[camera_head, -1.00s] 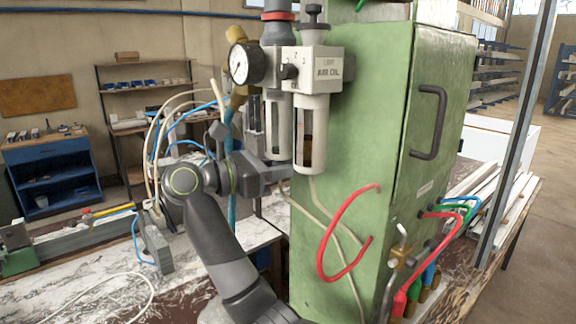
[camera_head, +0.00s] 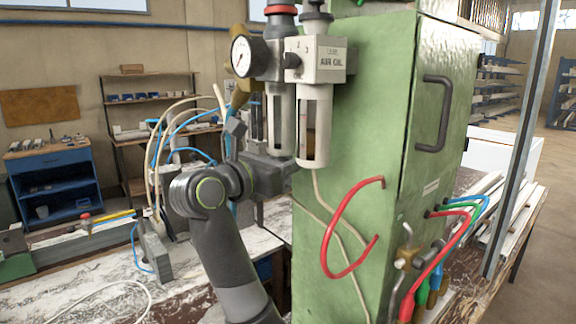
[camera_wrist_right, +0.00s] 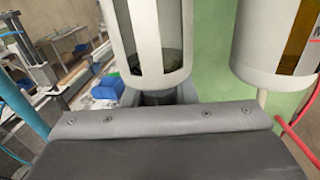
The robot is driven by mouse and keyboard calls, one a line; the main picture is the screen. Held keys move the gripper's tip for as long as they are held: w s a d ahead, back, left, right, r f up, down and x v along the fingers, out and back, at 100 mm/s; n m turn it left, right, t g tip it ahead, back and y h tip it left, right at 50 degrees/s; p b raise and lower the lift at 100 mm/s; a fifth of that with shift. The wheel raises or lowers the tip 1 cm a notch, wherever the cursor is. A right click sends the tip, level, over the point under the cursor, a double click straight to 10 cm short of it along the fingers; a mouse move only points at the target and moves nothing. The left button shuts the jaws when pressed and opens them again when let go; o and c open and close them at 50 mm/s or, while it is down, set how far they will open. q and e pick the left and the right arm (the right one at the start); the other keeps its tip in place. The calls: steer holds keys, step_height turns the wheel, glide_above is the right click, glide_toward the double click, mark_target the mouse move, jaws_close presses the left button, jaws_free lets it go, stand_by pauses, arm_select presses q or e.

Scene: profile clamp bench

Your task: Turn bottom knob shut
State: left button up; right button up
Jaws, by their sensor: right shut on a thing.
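A grey air unit with a black-rimmed gauge (camera_head: 241,57) and two hanging bowls is fixed beside the green cabinet. The left bowl (camera_head: 281,115) also shows in the right wrist view (camera_wrist_right: 152,45). The dark bottom knob (camera_wrist_right: 158,98) is under this bowl, partly hidden by my gripper. My right gripper (camera_wrist_right: 160,99) is shut on the knob, with a finger on each side. In the head view, my right gripper (camera_head: 288,170) reaches in from the left below the bowls, and the knob cannot be made out. My left gripper is in neither view.
The second bowl (camera_head: 316,125) hangs close to my right gripper. The green cabinet (camera_head: 375,150) stands just right, with a red hose (camera_head: 333,232) looping off its side. Blue and white hoses (camera_head: 165,130) rise behind my arm. The marble-patterned bench (camera_head: 90,280) is at lower left.

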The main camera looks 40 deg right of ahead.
steer(key=o, duration=1)
steer(key=b+v, duration=0.7)
steer(key=v, duration=1)
steer(key=shift+a, duration=0.2)
steer(key=shift+w, duration=0.1)
